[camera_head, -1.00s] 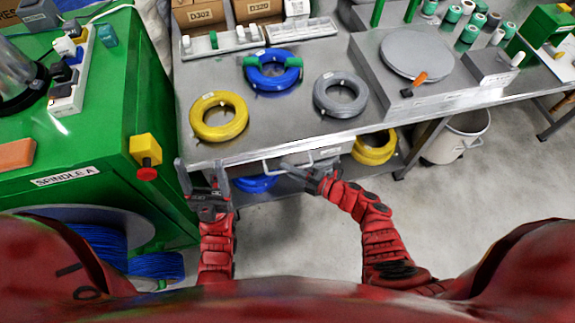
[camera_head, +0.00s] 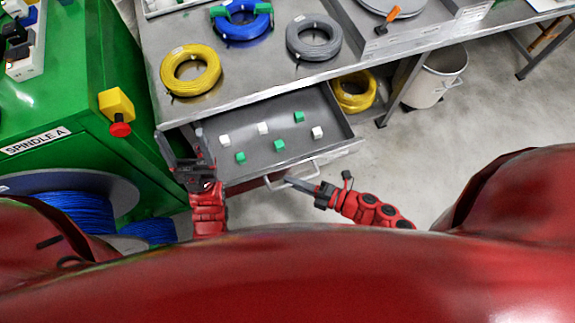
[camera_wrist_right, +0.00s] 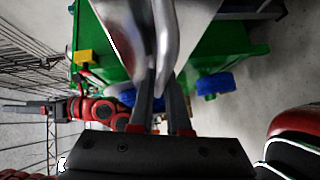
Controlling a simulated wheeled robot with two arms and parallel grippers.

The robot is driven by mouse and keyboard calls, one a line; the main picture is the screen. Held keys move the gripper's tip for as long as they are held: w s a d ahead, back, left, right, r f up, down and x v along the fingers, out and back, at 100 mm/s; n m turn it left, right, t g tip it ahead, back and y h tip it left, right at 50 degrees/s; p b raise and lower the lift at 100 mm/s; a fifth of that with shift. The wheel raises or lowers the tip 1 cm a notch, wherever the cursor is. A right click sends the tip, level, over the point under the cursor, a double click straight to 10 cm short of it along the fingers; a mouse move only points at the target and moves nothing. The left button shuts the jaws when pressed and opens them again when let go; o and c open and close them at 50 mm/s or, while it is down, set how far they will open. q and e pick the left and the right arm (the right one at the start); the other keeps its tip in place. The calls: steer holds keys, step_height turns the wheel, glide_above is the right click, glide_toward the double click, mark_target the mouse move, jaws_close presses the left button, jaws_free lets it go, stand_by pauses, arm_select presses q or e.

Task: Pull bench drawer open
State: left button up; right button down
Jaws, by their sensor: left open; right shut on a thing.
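The bench drawer (camera_head: 275,162) is pulled out from under the steel bench top, and its grey floor is in view. Several small white and green blocks (camera_head: 280,145) lie in it. Its bar handle (camera_head: 300,176) runs along the front. My right gripper (camera_head: 308,186) is shut on the handle; the right wrist view shows the fingers (camera_wrist_right: 158,98) around the bar (camera_wrist_right: 150,40). My left gripper (camera_head: 183,155) is open and empty, at the drawer's left side below the bench edge. I cannot tell whether it touches the drawer.
Yellow (camera_head: 190,70), blue (camera_head: 241,18) and grey (camera_head: 313,38) cable coils lie on the bench top. Another yellow coil (camera_head: 355,92) sits below. A green machine (camera_head: 60,95) with a red button (camera_head: 119,129) stands at left.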

steer(key=shift+s+d, duration=0.15)
steer(key=shift+s, duration=0.35)
steer(key=shift+s+d, duration=0.15)
steer(key=shift+s, duration=0.35)
steer(key=c, duration=0.9)
jaws_free()
steer(key=shift+d, duration=0.1)
steer(key=b+v, duration=0.1)
steer(key=v, duration=1.6)
steer(key=shift+s+d+r, duration=0.1)
steer(key=shift+s, duration=0.05)
